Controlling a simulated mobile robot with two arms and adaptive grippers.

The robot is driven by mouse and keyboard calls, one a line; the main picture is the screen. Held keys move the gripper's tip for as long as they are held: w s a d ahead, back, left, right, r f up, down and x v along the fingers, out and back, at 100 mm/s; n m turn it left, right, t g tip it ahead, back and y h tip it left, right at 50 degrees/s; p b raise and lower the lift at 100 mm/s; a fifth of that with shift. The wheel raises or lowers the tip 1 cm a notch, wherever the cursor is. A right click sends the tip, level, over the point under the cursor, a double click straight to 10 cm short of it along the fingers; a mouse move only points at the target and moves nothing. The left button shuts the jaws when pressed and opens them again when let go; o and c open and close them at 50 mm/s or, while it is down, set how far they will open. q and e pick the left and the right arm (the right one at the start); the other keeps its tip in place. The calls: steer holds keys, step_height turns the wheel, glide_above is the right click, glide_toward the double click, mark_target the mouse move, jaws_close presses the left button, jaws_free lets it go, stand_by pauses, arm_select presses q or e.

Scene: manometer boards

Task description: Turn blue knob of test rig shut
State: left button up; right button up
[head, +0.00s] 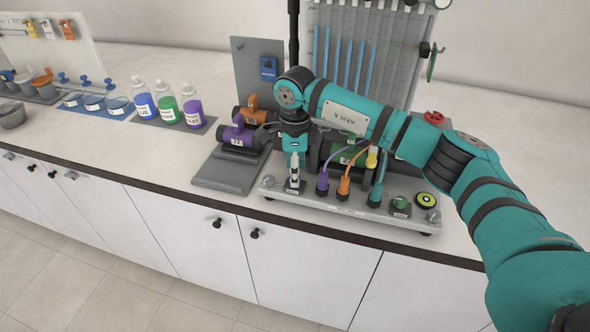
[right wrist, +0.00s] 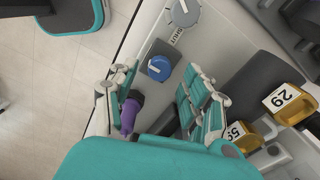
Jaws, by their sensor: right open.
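The test rig (head: 345,208) is a pale board on the counter with knobs, coloured plugs and a dark cylinder. In the right wrist view the blue knob (right wrist: 159,67) has a white pointer mark and sits on a dark square base. A "SHUT" label (right wrist: 178,36) lies between it and a grey knob (right wrist: 183,12). My right gripper (head: 294,184) points down over the rig's left front part. In the wrist view its open fingers (right wrist: 160,97) are on either side of the blue knob, with no clear contact. In the head view the gripper hides the blue knob. My left gripper is out of view.
A purple plug (right wrist: 130,116) is close to one finger. Purple and orange cables (head: 344,186) rise just right of the gripper. A green knob (head: 401,203) and a round yellow-black dial (head: 426,200) are at the rig's right. Bottles (head: 167,106) stand farther left.

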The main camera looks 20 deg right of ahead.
steer(key=shift+f, duration=0.9)
steer(key=shift+c, duration=0.3)
jaws_close()
